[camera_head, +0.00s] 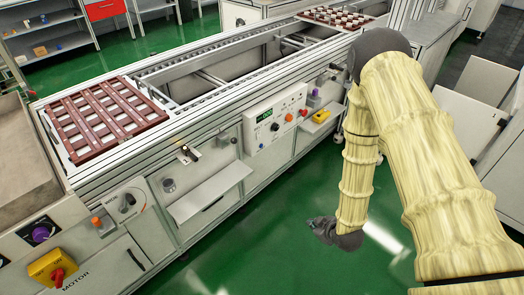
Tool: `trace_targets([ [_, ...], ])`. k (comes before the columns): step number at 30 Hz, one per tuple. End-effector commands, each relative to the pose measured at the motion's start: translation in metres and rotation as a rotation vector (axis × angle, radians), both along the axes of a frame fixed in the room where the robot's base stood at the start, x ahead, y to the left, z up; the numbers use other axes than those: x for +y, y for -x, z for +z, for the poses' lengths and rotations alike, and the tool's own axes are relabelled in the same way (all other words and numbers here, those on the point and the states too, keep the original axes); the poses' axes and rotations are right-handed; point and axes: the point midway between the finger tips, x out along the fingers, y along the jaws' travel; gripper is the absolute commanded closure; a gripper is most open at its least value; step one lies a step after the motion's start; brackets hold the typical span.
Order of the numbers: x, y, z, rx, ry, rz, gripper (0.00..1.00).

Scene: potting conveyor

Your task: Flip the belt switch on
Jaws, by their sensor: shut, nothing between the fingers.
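My arm comes in from the right, and my gripper (327,232), dark and small, hangs at its end over the green floor in front of the conveyor. It is shut and empty, apart from every control. No label I can read says belt. A small black and yellow switch (187,153) sits on the conveyor's front. A white control panel (275,118) with a green display and coloured buttons is right of it. A grey panel (119,206) with a dark knob is at lower left. A yellow box (45,270) with a red rotary switch, marked MOTOR, is at the bottom left.
A brown slatted tray (105,120) lies on the conveyor's left end; another tray (337,17) with pots is at the far end. A grey shelf (207,192) juts from the front. A yellow box (321,116) is further right. The green floor (250,250) before the conveyor is clear.

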Motion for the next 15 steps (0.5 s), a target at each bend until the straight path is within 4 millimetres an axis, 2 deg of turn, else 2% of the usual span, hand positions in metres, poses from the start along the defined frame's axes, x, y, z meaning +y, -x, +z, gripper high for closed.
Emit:
trace_targets([
  [1, 0.004, -0.024, -0.007, -0.066, 0.017, 0.059, 1.00],
  [6, 0.021, -0.096, 0.003, -0.297, 0.091, 0.272, 1.00],
  [15, 0.055, -0.198, 0.041, -0.720, 0.262, 0.612, 1.00],
])
